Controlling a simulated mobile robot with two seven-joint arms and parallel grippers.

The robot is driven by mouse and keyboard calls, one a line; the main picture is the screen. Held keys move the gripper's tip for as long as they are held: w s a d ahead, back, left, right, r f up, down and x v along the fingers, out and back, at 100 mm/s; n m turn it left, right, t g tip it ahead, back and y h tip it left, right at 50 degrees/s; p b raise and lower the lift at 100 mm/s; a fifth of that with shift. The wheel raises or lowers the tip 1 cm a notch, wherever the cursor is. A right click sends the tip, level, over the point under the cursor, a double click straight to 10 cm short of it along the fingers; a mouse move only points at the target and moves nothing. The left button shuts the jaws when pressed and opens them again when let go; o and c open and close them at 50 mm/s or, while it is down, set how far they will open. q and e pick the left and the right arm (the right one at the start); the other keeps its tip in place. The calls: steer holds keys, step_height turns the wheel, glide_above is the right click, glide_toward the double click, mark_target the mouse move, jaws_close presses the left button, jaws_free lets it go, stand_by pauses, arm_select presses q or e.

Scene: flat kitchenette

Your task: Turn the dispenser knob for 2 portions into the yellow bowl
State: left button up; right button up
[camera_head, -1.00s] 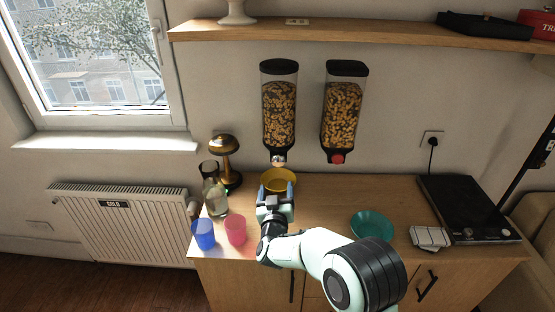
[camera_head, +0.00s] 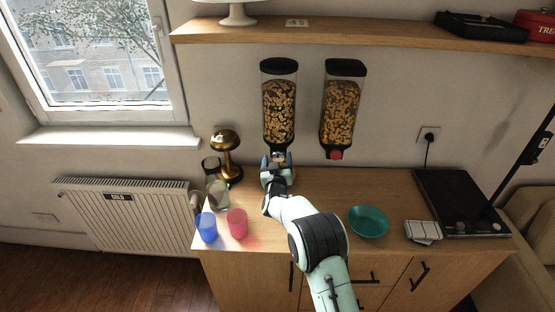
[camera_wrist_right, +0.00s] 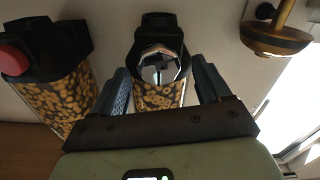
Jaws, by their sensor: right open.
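Two cereal dispensers hang on the wall: the left one (camera_head: 279,105) and the right one (camera_head: 340,110), which has a red knob (camera_head: 335,155). My right gripper (camera_head: 277,160) is at the outlet of the left dispenser. In the right wrist view, the right gripper's fingers (camera_wrist_right: 163,82) are open, one on each side of the left dispenser's silvery faceted knob (camera_wrist_right: 160,66). I cannot tell whether they touch it. My left gripper is not in view.
A teal bowl (camera_head: 368,221), a folded cloth (camera_head: 423,231) and a black hotplate (camera_head: 462,203) lie to the right on the counter (camera_head: 330,187). A blue cup (camera_head: 207,228), a pink cup (camera_head: 237,223), a glass jar (camera_head: 217,194) and a brass lamp (camera_head: 226,142) stand left.

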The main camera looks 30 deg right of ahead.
steer(key=shift+s, duration=0.1)
steer(key=c, duration=1.1)
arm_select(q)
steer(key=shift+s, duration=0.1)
arm_select(e)
steer(key=shift+o, duration=0.3)
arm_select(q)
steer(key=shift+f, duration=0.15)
arm_select(e)
steer(key=shift+m+b, duration=0.4)
steer(key=m+b, duration=0.6)
steer(key=m, duration=0.1)
steer(key=shift+s+d+f, duration=0.1)
steer(key=shift+d+f, duration=0.05)
steer(key=shift+d, duration=0.05)
steer(key=m+b, duration=0.4)
steer(key=shift+m, duration=0.4)
steer(key=shift+m+b, duration=0.95)
steer(key=shift+m, duration=0.25)
arm_select(q)
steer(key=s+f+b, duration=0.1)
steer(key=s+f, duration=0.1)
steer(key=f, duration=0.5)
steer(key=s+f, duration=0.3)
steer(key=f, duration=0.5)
steer(key=shift+b, duration=0.4)
arm_select(e)
steer(key=shift+m, duration=1.4)
